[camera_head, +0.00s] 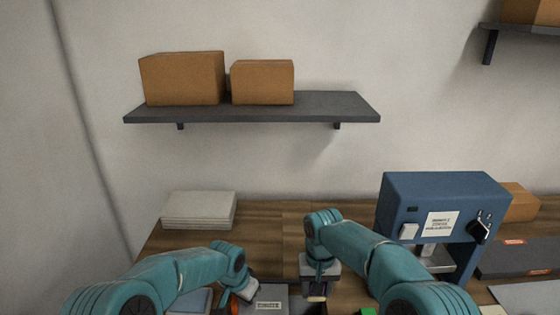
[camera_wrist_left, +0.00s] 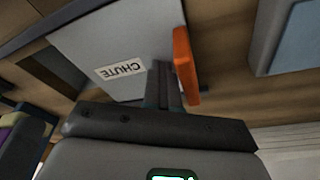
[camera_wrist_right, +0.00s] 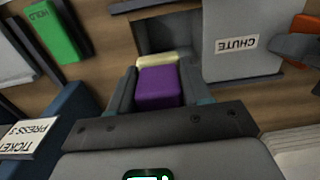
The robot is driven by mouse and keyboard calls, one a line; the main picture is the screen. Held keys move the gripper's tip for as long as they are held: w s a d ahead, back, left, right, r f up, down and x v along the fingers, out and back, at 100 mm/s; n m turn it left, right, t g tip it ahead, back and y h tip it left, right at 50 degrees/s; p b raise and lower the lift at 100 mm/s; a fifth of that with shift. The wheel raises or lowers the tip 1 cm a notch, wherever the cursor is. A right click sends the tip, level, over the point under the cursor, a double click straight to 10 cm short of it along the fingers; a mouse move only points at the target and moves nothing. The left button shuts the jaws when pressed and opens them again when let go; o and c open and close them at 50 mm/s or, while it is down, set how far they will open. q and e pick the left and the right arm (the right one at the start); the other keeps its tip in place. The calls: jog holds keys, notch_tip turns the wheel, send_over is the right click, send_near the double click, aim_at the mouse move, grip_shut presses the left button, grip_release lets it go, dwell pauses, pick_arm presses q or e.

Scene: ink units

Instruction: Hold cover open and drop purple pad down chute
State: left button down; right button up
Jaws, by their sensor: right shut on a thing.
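The purple pad (camera_wrist_right: 158,85) has a cream end and sits between the fingers of my right gripper (camera_wrist_right: 158,92), which is shut on it. In the right wrist view it is just in front of the dark chute opening (camera_wrist_right: 168,36). The grey cover labelled CHUTE (camera_wrist_right: 238,52) lies to the side of the opening, leaving it uncovered. The cover also shows in the left wrist view (camera_wrist_left: 105,45), with an orange handle (camera_wrist_left: 185,62) at its end. My left gripper (camera_wrist_left: 165,85) has its fingers together beside the handle, seemingly touching it.
A blue ticket press (camera_head: 440,195) stands at the right of the wooden table. A green block (camera_wrist_right: 52,30) lies near the chute. A grey stack (camera_head: 198,210) is at the back left. A shelf (camera_head: 340,108) with brown boxes (camera_head: 182,80) hangs above.

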jog(key=shift+w+a, duration=0.5)
jog(key=shift+w, duration=0.1)
jog(key=shift+f, duration=0.1)
jog(key=shift+s+d+f, duration=0.1)
jog(key=shift+s+f, duration=0.05)
jog(key=shift+f, duration=0.6)
jog(key=shift+s+d+f, duration=0.1)
jog(key=shift+s+f, duration=0.1)
jog(key=shift+f, duration=0.55)
jog(key=shift+s+d+f, duration=0.1)
jog(key=shift+s+f, duration=0.05)
jog(key=shift+f, duration=0.6)
jog(key=o, duration=1.5)
jog(key=shift+r, duration=3.55)
